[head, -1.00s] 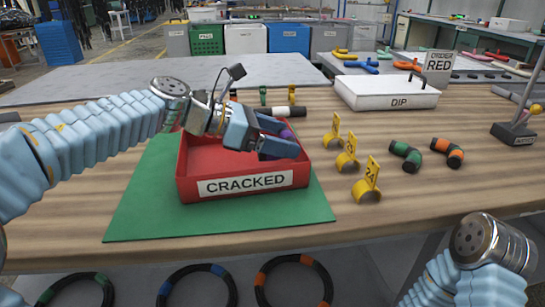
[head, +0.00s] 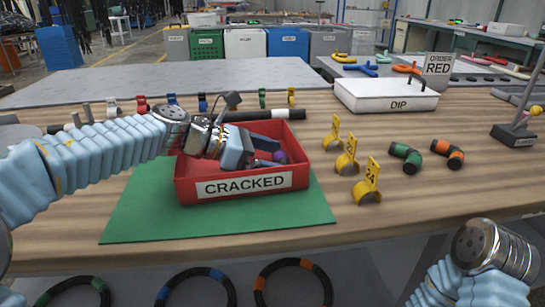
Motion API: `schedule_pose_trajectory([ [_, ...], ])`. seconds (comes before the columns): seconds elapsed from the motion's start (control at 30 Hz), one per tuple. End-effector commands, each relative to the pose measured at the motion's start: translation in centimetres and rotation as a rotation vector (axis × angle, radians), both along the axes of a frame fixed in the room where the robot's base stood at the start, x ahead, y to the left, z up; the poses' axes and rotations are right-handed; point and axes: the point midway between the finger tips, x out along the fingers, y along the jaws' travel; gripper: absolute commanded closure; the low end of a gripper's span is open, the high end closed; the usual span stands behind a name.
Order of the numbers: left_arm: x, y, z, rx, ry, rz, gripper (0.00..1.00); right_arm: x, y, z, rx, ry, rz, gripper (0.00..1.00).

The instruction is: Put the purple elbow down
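The purple elbow (head: 279,157) is inside the red tray labelled CRACKED (head: 245,186), near its right side. Only a small purple part shows; the fingers and tray walls hide the rest. My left gripper (head: 268,154) reaches down into the tray from the left, its blue-grey fingers on either side of the elbow. It appears shut on the elbow. I cannot tell if the elbow touches the tray floor. My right arm shows only its wrist at the lower right; its gripper is out of view.
The tray stands on a green mat (head: 130,215). Several yellow numbered clips, including one (head: 367,183), stand to its right, then a green-banded elbow (head: 406,157) and an orange-banded elbow (head: 448,153). A white DIP box (head: 386,95) is behind. A black hose (head: 262,115) lies behind the tray.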

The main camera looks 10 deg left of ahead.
Motion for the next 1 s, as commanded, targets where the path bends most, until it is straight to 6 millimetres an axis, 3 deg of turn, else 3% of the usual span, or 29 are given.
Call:
schedule_pose_trajectory([
  [0.27, -0.1, 0.5, 0.5, 0.0, -0.001, 0.002, 0.0, 0.0, 0.1, 0.2, 0.001, 0.0, 0.001, 0.57],
  [0.7, -3.1, 8.4, 4.2, 0.001, -0.002, 0.004, 0.0, 0.0, 0.0, -0.1, 0.0, 0.0, 0.0, 0.57],
  [1.0, -3.9, 10.3, 5.1, 0.0, 0.0, 0.0, 0.0, 0.0, 0.0, -0.1, 0.0, 0.0, 0.0, 0.57],
])
